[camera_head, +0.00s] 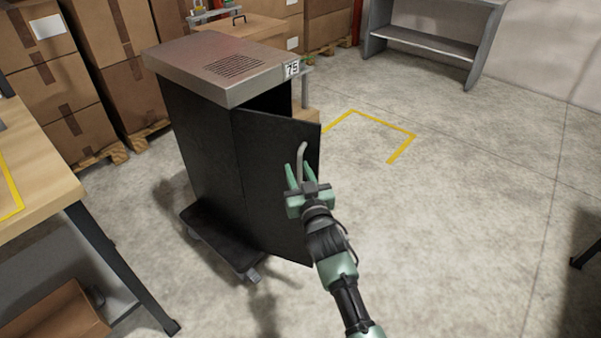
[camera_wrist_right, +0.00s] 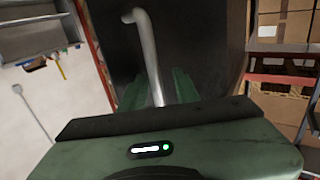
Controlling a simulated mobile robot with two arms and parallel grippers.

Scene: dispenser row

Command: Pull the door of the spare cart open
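The spare cart (camera_head: 200,140) is a dark cabinet with a grey metal top, a "75" tag and a wheeled base. Its black door (camera_head: 265,170) stands partly open, with a dark gap under the top. The bent grey door handle (camera_head: 302,153) also shows in the right wrist view (camera_wrist_right: 146,45). My right gripper (camera_head: 299,170) is at the handle, its green fingers apart on either side of it. In the right wrist view the handle runs down between the fingers (camera_wrist_right: 157,92), and they do not look closed on it. My left gripper is not in view.
A wooden-topped table (camera_head: 45,190) stands at the left, with an open cardboard box (camera_head: 55,315) below. Stacked cartons (camera_head: 125,60) line the back left. A grey shelf (camera_head: 430,40) stands at the back. Floor right of the door is clear, with yellow tape (camera_head: 385,122).

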